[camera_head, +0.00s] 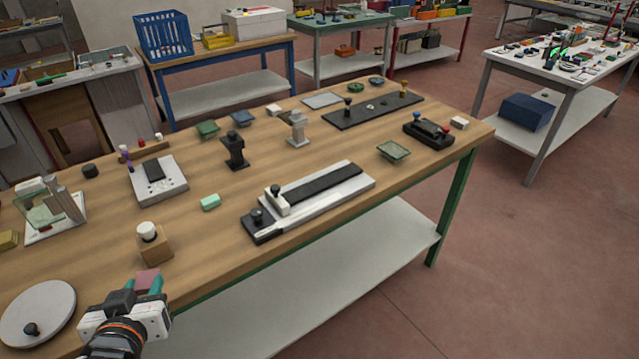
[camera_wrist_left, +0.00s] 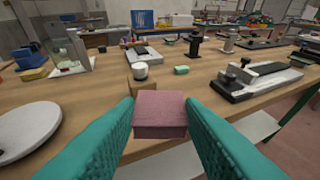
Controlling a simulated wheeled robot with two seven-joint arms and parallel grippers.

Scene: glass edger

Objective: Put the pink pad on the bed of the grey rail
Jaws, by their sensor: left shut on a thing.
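The pink pad (camera_head: 148,279) is held between the teal fingertips of my left gripper (camera_head: 147,284), near the front edge of the table at lower left. In the left wrist view the pad (camera_wrist_left: 160,115) is a dusky pink block, seen between the two fingers (camera_wrist_left: 160,120). A light grey rail (camera_head: 325,207) with a long dark strip on top lies at the front middle of the table, to the right of and apart from my gripper. Its left end carries a black block with a knob and a whitish clamp piece. The rail also shows at right in the left wrist view (camera_wrist_left: 262,86). My right gripper is out of view.
A wooden block with a white knob (camera_head: 150,240) stands just beyond my left gripper. A round grey disc (camera_head: 38,312) lies left of it. A mint green block (camera_head: 210,202) lies between the wooden block and the rail. A green plate (camera_head: 394,151) sits right of the rail.

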